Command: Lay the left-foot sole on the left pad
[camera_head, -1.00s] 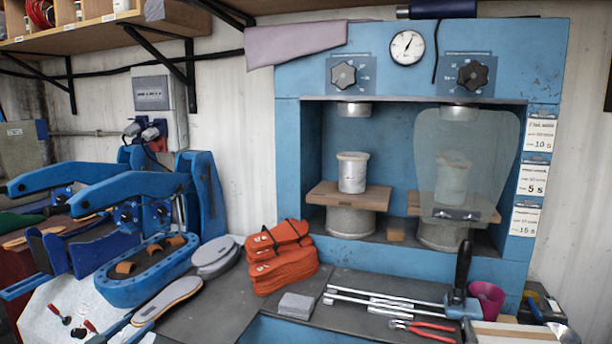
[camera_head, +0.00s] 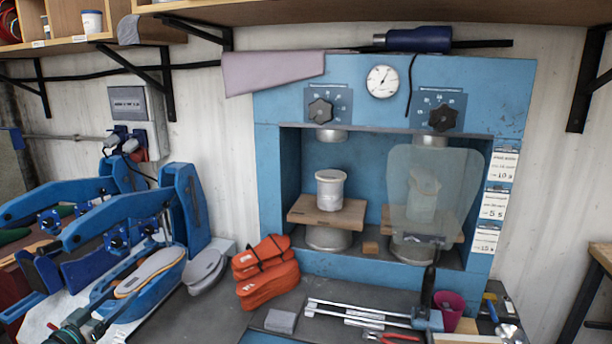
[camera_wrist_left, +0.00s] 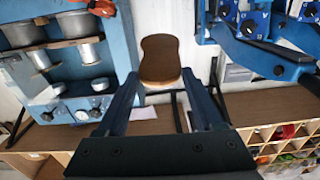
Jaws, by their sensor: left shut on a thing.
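The sole (camera_head: 150,270), pale on top with a tan edge, is held by my left gripper (camera_head: 120,294), which is shut at its near end. In the head view it appears over the blue tray (camera_head: 168,296) of the left machine; I cannot tell whether it touches. In the left wrist view the sole's brown face (camera_wrist_left: 160,58) shows between the fingers (camera_wrist_left: 161,80). The press has a left wooden board (camera_head: 300,212) with a white cylinder (camera_head: 330,190) on it, and another board behind a clear guard. My right gripper is not in view.
Grey soles (camera_head: 206,270) lie beside the tray. A strapped orange stack (camera_head: 266,275) stands right of them. A grey block (camera_head: 281,321), metal rods (camera_head: 350,312) and a pink cup (camera_head: 450,308) are on the bench. Blue machine arms (camera_head: 110,222) rise behind the sole.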

